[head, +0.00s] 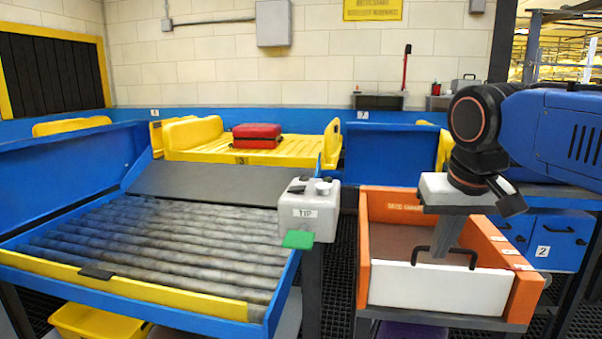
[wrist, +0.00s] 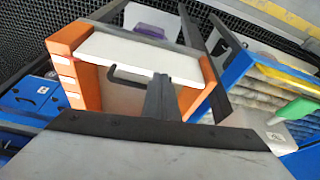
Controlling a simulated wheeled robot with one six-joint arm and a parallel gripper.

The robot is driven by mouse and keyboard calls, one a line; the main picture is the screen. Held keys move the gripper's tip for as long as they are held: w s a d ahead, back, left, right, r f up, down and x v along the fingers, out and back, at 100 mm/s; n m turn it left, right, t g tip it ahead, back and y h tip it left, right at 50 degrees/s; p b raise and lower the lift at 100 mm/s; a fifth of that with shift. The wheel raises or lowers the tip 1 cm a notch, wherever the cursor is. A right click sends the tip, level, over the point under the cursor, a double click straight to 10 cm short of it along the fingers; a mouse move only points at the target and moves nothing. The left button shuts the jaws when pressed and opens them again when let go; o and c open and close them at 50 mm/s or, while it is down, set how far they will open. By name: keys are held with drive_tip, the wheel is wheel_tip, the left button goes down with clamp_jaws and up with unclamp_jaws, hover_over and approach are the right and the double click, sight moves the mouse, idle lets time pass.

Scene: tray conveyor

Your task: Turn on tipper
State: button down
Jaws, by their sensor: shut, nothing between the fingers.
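The light-grey control box labelled TIP (head: 309,215) stands on a post at the right front of the roller bed. In the wrist view the green paddle (wrist: 297,110) is at the right, beside part of the grey box (wrist: 243,117). My gripper (head: 440,250) is shut and empty, pointing down over the orange bin, to the right of the box and apart from it. Its fingers (wrist: 160,82) show in the middle of the wrist view.
The orange bin (head: 525,290) has a white front panel (head: 430,290) with a black handle. Left is a roller bed (head: 150,245) with a yellow front rail. A red case (head: 256,136) lies on a yellow tray (head: 300,152) behind. Blue drawers (head: 553,240) stand right.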

drive_tip(key=w+a+r, duration=0.9)
drive_tip(key=a+r, duration=0.3)
drive_tip(key=r, duration=0.2)
wheel_tip(320, 180, up, 8)
drive_tip(key=r+m+h, duration=0.1)
drive_tip(key=m, duration=0.1)
hover_over(303, 186)
drive_tip(key=s+a, duration=0.2)
drive_tip(key=s, duration=0.2)
drive_tip(key=shift+f+g, duration=0.25)
drive_tip(key=shift+g, duration=0.05)
drive_tip(key=shift+f, duration=0.1)
drive_tip(key=x, duration=1.2)
drive_tip(key=shift+s+d+f, duration=0.25)
drive_tip(key=shift+s+f, duration=0.05)
drive_tip(key=shift+f, duration=0.65)
drive_tip(key=shift+d, duration=0.1)
